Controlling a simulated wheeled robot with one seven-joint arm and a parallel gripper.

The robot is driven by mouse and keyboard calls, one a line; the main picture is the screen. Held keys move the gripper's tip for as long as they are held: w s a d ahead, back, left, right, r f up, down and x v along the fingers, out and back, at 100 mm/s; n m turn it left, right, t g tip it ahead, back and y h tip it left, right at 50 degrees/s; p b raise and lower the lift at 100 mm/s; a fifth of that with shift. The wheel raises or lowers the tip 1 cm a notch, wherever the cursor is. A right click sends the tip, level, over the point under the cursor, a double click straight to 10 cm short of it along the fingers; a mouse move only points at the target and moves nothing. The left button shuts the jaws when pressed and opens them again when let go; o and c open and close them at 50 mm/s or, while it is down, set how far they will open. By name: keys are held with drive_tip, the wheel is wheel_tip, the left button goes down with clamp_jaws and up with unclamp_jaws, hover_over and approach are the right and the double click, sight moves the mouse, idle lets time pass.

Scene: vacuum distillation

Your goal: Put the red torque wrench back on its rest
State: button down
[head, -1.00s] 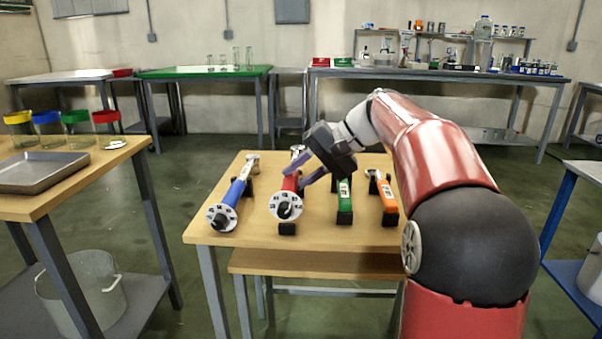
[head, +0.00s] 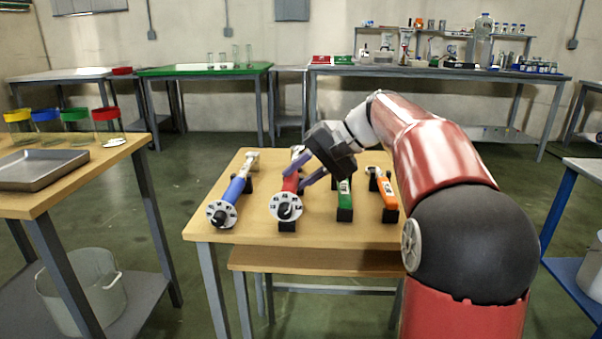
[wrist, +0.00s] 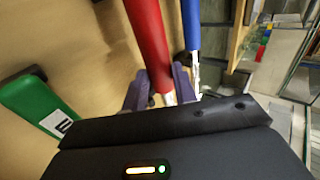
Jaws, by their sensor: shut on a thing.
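The red torque wrench (head: 291,182) lies lengthwise over the small wooden table, its round white dial (head: 286,207) toward me. My gripper (head: 298,177) is shut on the wrench's shaft, reaching down from the right. In the wrist view the red handle (wrist: 149,40) runs down between my purple fingers (wrist: 153,90). A black rest block (head: 288,226) shows just under the dial; whether the wrench bears fully on it I cannot tell. The wrench's far end is partly hidden by my gripper.
The blue wrench (head: 236,188) lies close on the left on black blocks. The green wrench (head: 344,192) and orange wrench (head: 387,192) lie on the right. The wooden table's (head: 250,232) front strip is clear. A side table with a metal tray (head: 40,170) stands left.

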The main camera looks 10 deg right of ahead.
drive_tip(key=shift+f+b, duration=0.65)
drive_tip(key=shift+f, duration=0.4)
drive_tip(key=c, duration=1)
unclamp_jaws()
drive_tip(key=shift+c, duration=0.2)
drive_tip(key=shift+f, duration=0.15)
